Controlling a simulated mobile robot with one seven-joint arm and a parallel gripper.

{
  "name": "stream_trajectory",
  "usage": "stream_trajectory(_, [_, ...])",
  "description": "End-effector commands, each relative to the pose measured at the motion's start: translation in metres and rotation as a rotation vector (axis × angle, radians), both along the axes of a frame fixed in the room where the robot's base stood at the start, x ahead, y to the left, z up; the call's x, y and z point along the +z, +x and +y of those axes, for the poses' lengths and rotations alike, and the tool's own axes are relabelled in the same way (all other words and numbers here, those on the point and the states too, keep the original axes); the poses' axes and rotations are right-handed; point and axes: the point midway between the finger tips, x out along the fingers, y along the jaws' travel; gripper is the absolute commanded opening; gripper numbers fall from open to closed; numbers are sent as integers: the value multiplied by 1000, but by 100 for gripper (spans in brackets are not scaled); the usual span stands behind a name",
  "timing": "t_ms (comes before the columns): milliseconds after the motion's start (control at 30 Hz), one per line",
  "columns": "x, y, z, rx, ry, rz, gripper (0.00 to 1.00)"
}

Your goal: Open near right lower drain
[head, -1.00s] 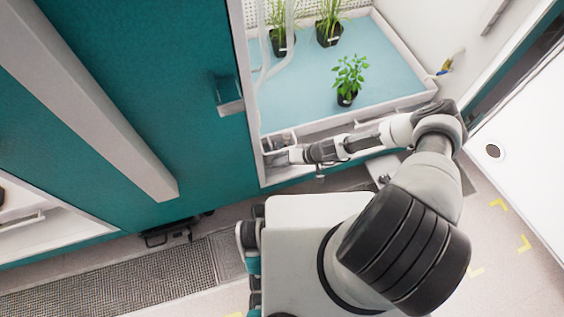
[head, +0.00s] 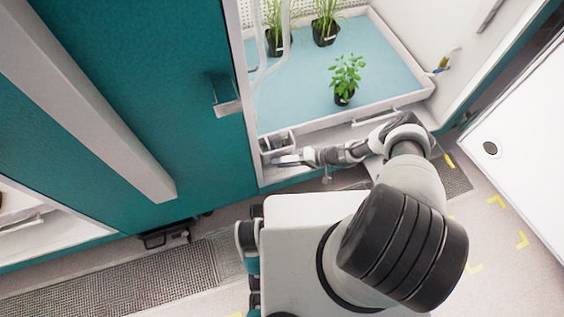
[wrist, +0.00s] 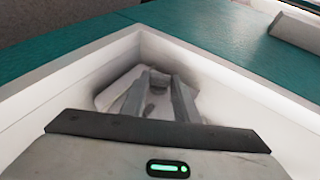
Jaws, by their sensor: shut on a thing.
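My gripper (head: 284,160) is low in the front left corner of the open growth chamber, in the head view. In the wrist view my gripper (wrist: 160,92) has its two grey fingers pointing into a white-walled corner. They are shut on a small pale grey part there, which I take to be the drain handle (wrist: 118,88). The fingers hide much of it, and a dark shadow surrounds it. I cannot tell how far the drain is turned.
A blue-floored tray (head: 300,100) holds a leafy potted plant (head: 345,80) and grassy pots (head: 326,25). A small box (head: 276,143) stands close behind my gripper. A teal door with a handle (head: 226,95) is left; a white panel (head: 530,150) is right.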

Motion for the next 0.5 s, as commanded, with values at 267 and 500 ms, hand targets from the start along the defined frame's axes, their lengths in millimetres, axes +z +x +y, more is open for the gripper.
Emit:
stream_trajectory(267, [0,1,0,-1,1,-1,5])
stream_trajectory(500, [0,0,0,-1,0,0,46])
